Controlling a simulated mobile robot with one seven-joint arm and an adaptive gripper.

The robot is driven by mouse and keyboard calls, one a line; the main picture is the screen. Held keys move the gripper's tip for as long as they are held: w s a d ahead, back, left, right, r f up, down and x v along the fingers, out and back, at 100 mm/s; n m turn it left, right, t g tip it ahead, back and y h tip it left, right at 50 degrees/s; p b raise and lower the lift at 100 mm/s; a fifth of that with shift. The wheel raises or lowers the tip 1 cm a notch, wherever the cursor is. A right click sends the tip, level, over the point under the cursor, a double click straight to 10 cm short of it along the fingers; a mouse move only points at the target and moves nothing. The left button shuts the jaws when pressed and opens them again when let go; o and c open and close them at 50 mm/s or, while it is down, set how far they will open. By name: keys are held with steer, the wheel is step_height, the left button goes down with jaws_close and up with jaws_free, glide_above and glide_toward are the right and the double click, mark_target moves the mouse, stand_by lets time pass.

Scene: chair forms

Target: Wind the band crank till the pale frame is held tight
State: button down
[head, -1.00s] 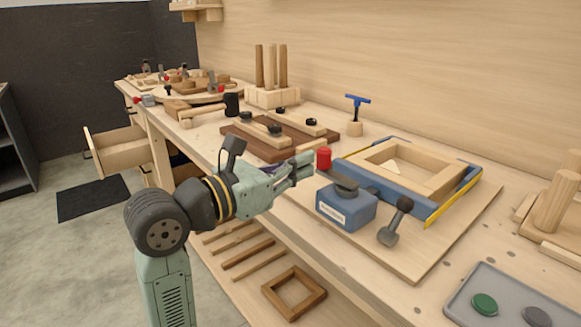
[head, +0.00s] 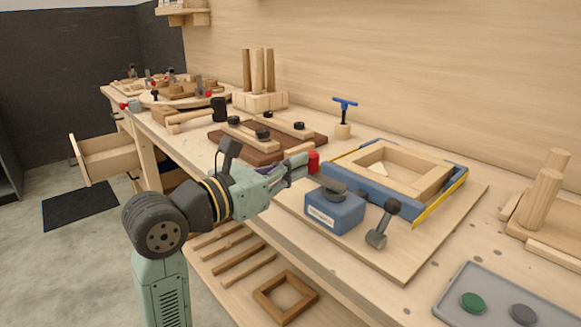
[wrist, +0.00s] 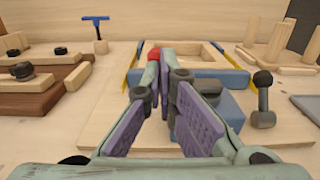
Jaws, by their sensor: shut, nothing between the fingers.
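The pale wooden frame (head: 435,185) lies on a board, with blue pieces (head: 395,200) along its sides and a yellow band (head: 432,208) around them. The band crank is a blue block (head: 336,215) at the near-left corner, with a dark crank arm (head: 328,183) and an upright red knob (head: 313,161). My gripper (head: 302,166) is shut and empty, its fingertips close beside the knob's left side. In the wrist view the red knob (wrist: 154,54) shows just past the fingertips (wrist: 160,60); I cannot tell whether they touch. The fingers partly hide the block there.
A dark lever with a round knob (head: 392,207) stands right of the blue block. A grey tray (head: 500,313) is at the near right. A brown clamp board (head: 255,150) and a blue T-handle (head: 344,103) are behind. Open floor lies left of the bench.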

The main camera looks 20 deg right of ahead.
steer(key=shift+w+d, duration=0.15)
steer(key=shift+d, duration=0.3)
stand_by(0.5)
